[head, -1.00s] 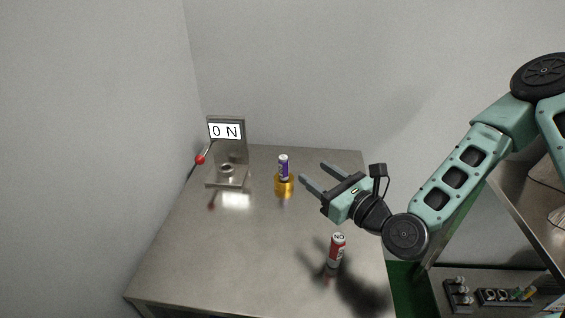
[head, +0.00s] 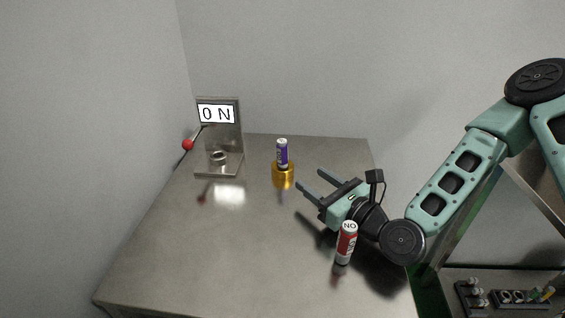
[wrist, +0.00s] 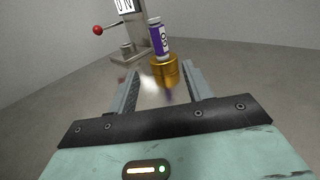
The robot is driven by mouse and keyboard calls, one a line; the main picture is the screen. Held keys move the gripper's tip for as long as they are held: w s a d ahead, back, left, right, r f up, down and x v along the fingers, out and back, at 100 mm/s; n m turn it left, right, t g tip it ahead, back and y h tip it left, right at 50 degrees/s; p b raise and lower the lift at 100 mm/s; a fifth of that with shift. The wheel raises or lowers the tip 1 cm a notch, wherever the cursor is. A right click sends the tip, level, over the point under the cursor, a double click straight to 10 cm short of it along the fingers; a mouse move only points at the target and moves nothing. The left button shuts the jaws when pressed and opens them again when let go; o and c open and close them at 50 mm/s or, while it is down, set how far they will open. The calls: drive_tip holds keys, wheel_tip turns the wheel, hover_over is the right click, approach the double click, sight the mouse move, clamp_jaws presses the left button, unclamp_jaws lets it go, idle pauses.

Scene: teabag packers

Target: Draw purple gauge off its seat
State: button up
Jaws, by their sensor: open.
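The purple gauge (head: 282,153) is a small cylinder with a white top and white lettering. It stands upright in a gold round seat (head: 283,177) on the grey table. In the wrist view the gauge (wrist: 159,40) and the gold seat (wrist: 164,72) show ahead, in line with the space between the fingers. My gripper (head: 311,182) is open and empty. Its fingertips point toward the seat from the right and look apart from it; the exact distance is hard to tell.
A red cylinder marked NO (head: 346,243) stands on the table (head: 215,250) just in front of my wrist. A metal stand with an ON sign (head: 218,138) and a red-knobbed lever (head: 188,145) is at the back left. The left and middle table are clear.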

sight(286, 158)
drive_tip(key=x, duration=0.6)
drive_tip(key=shift+w+a, duration=0.2)
drive_tip(key=shift+w, duration=0.05)
drive_tip(key=shift+r+p+x, duration=0.15)
drive_tip(key=shift+p+x, duration=0.1)
drive_tip(key=shift+x, duration=1.1)
drive_tip(key=shift+r+p+x, duration=0.2)
drive_tip(key=shift+x, duration=1.1)
clamp_jaws()
